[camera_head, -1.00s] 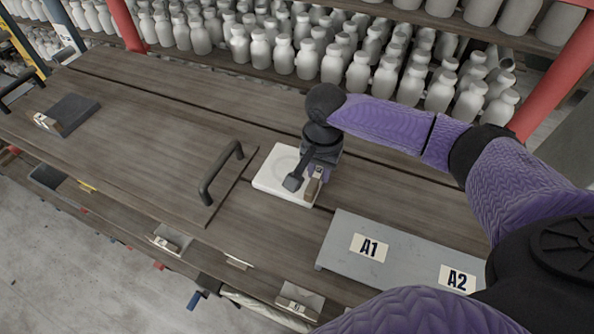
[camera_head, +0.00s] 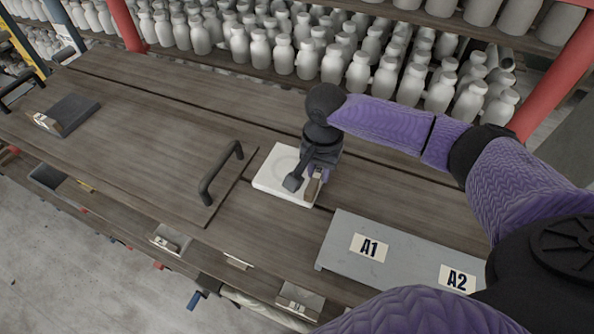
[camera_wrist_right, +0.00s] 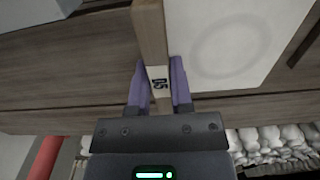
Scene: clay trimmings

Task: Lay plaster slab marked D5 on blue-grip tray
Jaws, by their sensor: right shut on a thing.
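A white square slab (camera_head: 272,174) with a faint round ring lies on the wooden bench; it also shows in the right wrist view (camera_wrist_right: 215,45). A brown wooden block (camera_head: 314,186) along its right edge bears a small label that appears to read D5 in the right wrist view (camera_wrist_right: 152,35). My right gripper (camera_wrist_right: 158,75) has its purple fingers shut on this block; in the head view the gripper (camera_head: 305,178) partly covers the slab. A board-like tray (camera_head: 130,160) left of the slab has dark handles (camera_head: 220,173); I see no clear blue on them. My left gripper is out of view.
A dark square slab (camera_head: 72,112) with a labelled block sits at the tray's far left. A grey platform marked A1 and A2 (camera_head: 400,258) stands at the right. White bottles (camera_head: 332,62) crowd the back shelf. The tray's middle is bare.

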